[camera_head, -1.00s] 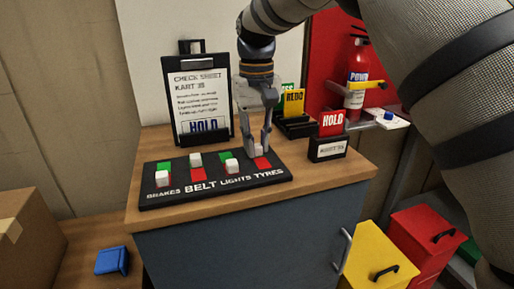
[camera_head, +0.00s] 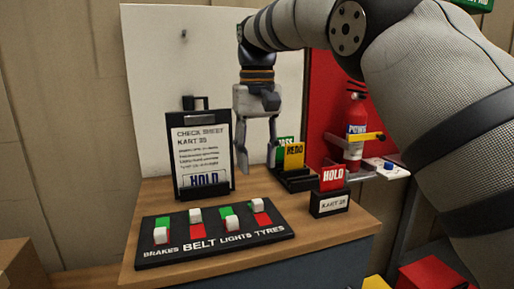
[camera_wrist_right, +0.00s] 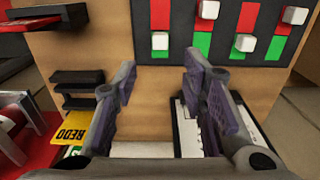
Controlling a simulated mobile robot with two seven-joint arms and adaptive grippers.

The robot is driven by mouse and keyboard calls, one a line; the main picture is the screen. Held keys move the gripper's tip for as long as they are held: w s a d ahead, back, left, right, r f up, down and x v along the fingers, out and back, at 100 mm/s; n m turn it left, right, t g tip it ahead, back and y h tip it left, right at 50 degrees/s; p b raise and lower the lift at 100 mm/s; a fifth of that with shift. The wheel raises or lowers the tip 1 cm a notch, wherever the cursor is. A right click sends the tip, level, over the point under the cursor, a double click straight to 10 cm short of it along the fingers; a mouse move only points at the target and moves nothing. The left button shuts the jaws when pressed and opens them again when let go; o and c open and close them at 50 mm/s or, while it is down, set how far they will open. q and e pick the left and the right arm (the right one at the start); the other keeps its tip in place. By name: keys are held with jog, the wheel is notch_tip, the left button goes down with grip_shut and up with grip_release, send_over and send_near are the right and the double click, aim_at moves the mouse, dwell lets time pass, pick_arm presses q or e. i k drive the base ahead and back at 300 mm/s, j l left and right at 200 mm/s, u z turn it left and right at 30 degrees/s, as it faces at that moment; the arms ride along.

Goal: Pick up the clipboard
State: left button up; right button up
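The clipboard (camera_head: 201,140) stands upright, leaning slightly back, at the rear left of the wooden-topped cabinet. It is black with a clip on top, a white "CHECK SHEET KART 35" paper and a "HOLD" label. My right gripper (camera_head: 258,170) is beside its right edge, pointing down, open and empty, apart from it in the head view. In the right wrist view the open fingers (camera_wrist_right: 158,115) have bare wood between them; part of the clipboard (camera_wrist_right: 187,135) shows behind the right finger. My left gripper is not in view.
A black switch panel (camera_head: 165,256) with white sliders lies along the front of the cabinet top (camera_head: 340,228). A HOLD card in a KART 35 stand (camera_head: 330,202) is at right, with a card rack (camera_head: 299,183) behind. A fire extinguisher (camera_head: 355,130) stands further right.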

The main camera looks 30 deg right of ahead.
aim_at(201, 149)
jog(key=k, duration=1)
